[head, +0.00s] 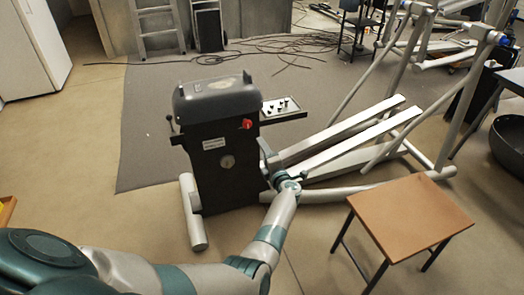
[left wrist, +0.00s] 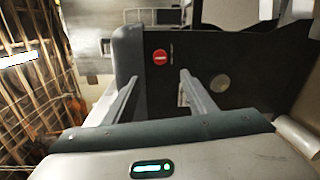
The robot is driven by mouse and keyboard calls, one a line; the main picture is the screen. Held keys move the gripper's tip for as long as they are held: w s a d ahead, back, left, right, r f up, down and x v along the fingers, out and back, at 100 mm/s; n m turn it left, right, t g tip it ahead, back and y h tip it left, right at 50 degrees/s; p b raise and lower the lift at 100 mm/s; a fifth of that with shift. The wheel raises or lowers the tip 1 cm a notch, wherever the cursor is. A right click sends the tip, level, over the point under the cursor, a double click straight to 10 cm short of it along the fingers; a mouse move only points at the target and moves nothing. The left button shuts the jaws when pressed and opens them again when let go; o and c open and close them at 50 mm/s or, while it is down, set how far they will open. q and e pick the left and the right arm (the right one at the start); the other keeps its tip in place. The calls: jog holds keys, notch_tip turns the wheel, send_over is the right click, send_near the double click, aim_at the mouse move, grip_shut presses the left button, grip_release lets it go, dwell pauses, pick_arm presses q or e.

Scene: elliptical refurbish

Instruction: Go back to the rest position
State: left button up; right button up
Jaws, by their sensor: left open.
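My left arm reaches from the lower left of the head view to the elliptical machine (head: 222,150). My left gripper (head: 264,147) is beside the right edge of the machine's dark housing, seen small and partly foreshortened. In the left wrist view the two fingers of this gripper (left wrist: 158,77) are apart with nothing between them. Beyond them is the dark housing (left wrist: 262,60), with a red round button (left wrist: 160,57) and a round dial (left wrist: 220,84). I cannot tell whether the fingers touch the machine. My right gripper is not in view.
A small panel with knobs (head: 284,108) juts from the machine. Its rails and bars (head: 350,140) spread to the right. A wooden-topped table (head: 410,217) stands at the lower right. Cables (head: 290,45) and a ladder (head: 158,22) are at the back.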

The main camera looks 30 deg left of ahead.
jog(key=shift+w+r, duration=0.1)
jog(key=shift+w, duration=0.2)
pick_arm(q)
jog(key=shift+f, duration=0.1)
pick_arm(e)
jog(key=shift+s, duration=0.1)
pick_arm(q)
jog(key=s+d+f+m+t+h+p, duration=0.1)
jog(key=s+d+f+m+h+p, duration=0.1)
jog(key=s+d+f+m+h, duration=0.65)
jog(key=s+d+f+m+t+h+p, duration=0.15)
jog(key=s+d+f+m+h, duration=0.35)
jog(key=s+d+f+m, duration=0.6)
jog(key=s+d+f+m+g+p, duration=0.1)
jog(key=s+f+m+g, duration=0.3)
jog(key=s, duration=1.1)
jog(key=s+d+f+m+g+p, duration=0.1)
jog(key=s+f+m+g, duration=0.3)
jog(key=s+f+m, duration=0.4)
jog(key=s+f, duration=0.3)
jog(key=s, duration=0.4)
jog(key=shift+s+f+h, duration=0.25)
jog(key=shift+s+h, duration=0.05)
jog(key=shift+h, duration=0.05)
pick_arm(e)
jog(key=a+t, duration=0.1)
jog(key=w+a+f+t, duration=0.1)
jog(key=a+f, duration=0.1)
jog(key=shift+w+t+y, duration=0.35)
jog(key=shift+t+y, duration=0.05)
